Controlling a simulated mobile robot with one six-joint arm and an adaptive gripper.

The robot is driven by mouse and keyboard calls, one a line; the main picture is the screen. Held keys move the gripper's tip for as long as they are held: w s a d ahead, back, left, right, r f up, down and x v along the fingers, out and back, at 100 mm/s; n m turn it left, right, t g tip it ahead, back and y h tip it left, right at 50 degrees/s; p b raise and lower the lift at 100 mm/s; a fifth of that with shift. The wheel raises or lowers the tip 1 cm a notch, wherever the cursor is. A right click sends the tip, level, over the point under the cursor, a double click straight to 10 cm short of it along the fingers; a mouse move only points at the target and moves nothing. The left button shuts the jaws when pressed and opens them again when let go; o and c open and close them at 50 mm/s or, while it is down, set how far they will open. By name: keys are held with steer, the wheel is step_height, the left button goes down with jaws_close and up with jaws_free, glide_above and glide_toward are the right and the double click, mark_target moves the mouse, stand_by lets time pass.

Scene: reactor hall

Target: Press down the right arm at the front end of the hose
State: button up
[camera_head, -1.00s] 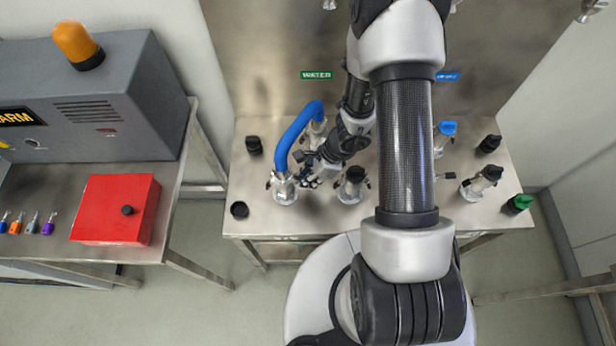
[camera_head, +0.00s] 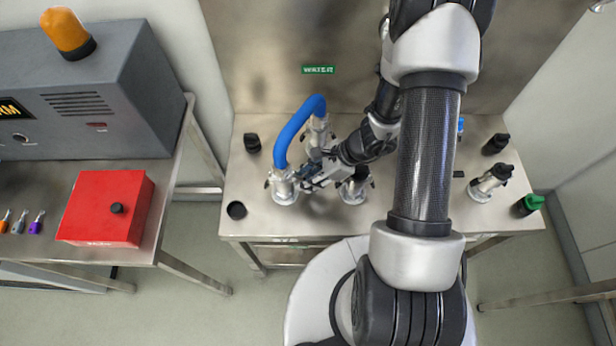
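The blue hose (camera_head: 292,132) arches between two metal couplings on the steel table. Its front end sits on the front coupling (camera_head: 284,188), which has small dark arms at its sides. The left arm (camera_head: 267,183) shows; the right arm is largely hidden by my gripper. My gripper (camera_head: 304,181) is at the right side of the front coupling, at about the height of its arms. The fingers are small and partly overlapped, so I cannot tell if they are open or shut, or whether they touch the coupling.
A capped coupling (camera_head: 354,188) stands close to the right of my gripper. The rear coupling (camera_head: 318,132) is behind it. A black cap (camera_head: 237,210) lies at the table's front left. Another capped coupling (camera_head: 490,182) and a green cap (camera_head: 529,205) are at the right.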

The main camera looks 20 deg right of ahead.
steer(key=shift+o, duration=0.6)
steer(key=shift+r, duration=0.1)
steer(key=shift+d+r, duration=0.3)
steer(key=v, duration=1.1)
steer(key=shift+s, duration=0.15)
